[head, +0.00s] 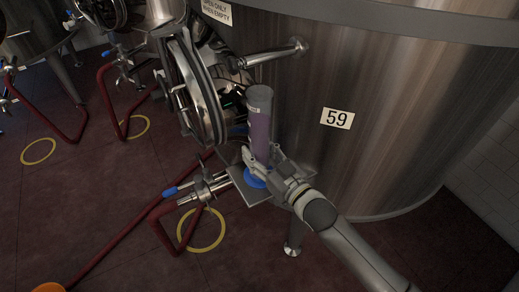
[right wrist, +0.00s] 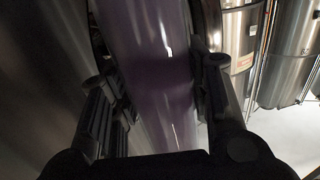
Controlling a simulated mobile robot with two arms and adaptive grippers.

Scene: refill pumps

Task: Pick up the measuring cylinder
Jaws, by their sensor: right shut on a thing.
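The measuring cylinder (head: 260,120) stands upright, tall and clear with purple liquid inside, on a small grey shelf (head: 246,191) in front of the big steel tank. Its blue base (head: 255,178) shows at the shelf. My right gripper (head: 272,163) is around the cylinder's lower part and shut on it. In the right wrist view the purple cylinder (right wrist: 152,60) runs between the two dark fingers (right wrist: 160,95). I cannot tell whether the base touches the shelf. My left gripper is not in view.
The steel tank (head: 400,110) marked 59 fills the right side. Its round open door (head: 195,85) is left of the cylinder. A valve with a blue handle (head: 180,188) and a red hose (head: 110,243) lie below left. Yellow rings (head: 202,230) mark the floor.

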